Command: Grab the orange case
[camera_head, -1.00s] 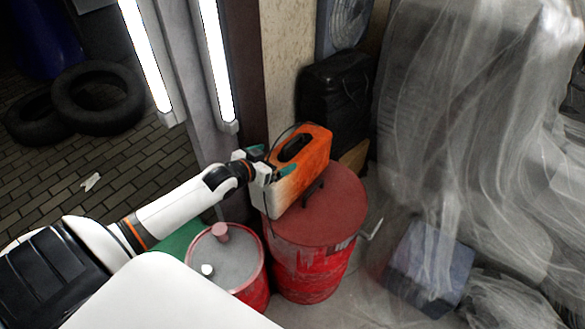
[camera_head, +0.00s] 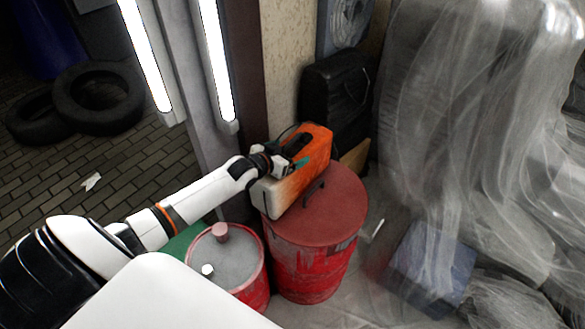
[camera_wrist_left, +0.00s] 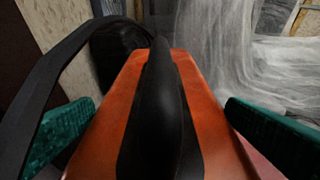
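The orange case (camera_head: 312,152), with a pale lower corner and a black handle recess, stands on a large red drum (camera_head: 335,210). My left gripper (camera_head: 294,160) is at the top of the case. In the left wrist view the orange top (camera_wrist_left: 205,110) and black handle (camera_wrist_left: 158,105) lie between the two green fingers of my left gripper (camera_wrist_left: 160,135). The fingers are spread, with a gap to the case visible on the right side. The near finger overlaps the case face in the head view. My right gripper is not in view.
A smaller red drum with a grey lid (camera_head: 230,258) stands left of the large drum. A black suitcase (camera_head: 335,95) is behind the case. Translucent sheeting (camera_head: 470,120) and a blue box (camera_head: 430,265) are at the right. Tyres (camera_head: 97,98) lie at the far left.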

